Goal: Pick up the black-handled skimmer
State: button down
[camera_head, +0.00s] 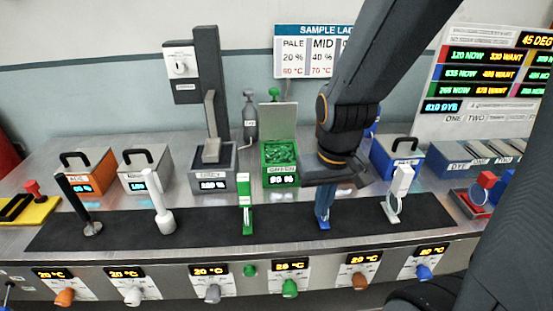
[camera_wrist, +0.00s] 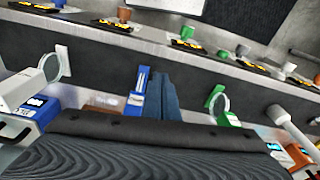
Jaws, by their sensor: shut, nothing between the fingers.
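The black-handled skimmer (camera_head: 75,198) stands at the far left of the dark mat in the head view, its handle leaning up and left from a small round metal foot. My gripper (camera_head: 326,192) is well to its right, low over the mat by the blue-handled skimmer. In the wrist view my gripper (camera_wrist: 165,78) shows two bluish fingers shut together and empty. The blue-handled skimmer (camera_wrist: 137,88) is close beside them; I cannot tell whether they touch. The black-handled skimmer is not visible in the wrist view.
A white-handled tool (camera_head: 162,208), a green-handled one (camera_head: 246,205) and another white one (camera_head: 397,195) stand along the mat (camera_head: 285,222). Behind are orange (camera_head: 92,168), silver (camera_head: 147,168), green (camera_head: 279,163) and blue (camera_head: 391,153) bins. Knobs line the front edge.

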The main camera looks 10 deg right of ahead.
aim_at(93, 229)
jog(key=u, duration=1.5)
jog(key=k, duration=0.4)
jog(key=u, duration=1.25)
jog(key=i, duration=1.45)
jog(key=z, duration=0.7)
jog(key=i, duration=0.6)
jog(key=z, duration=0.65)
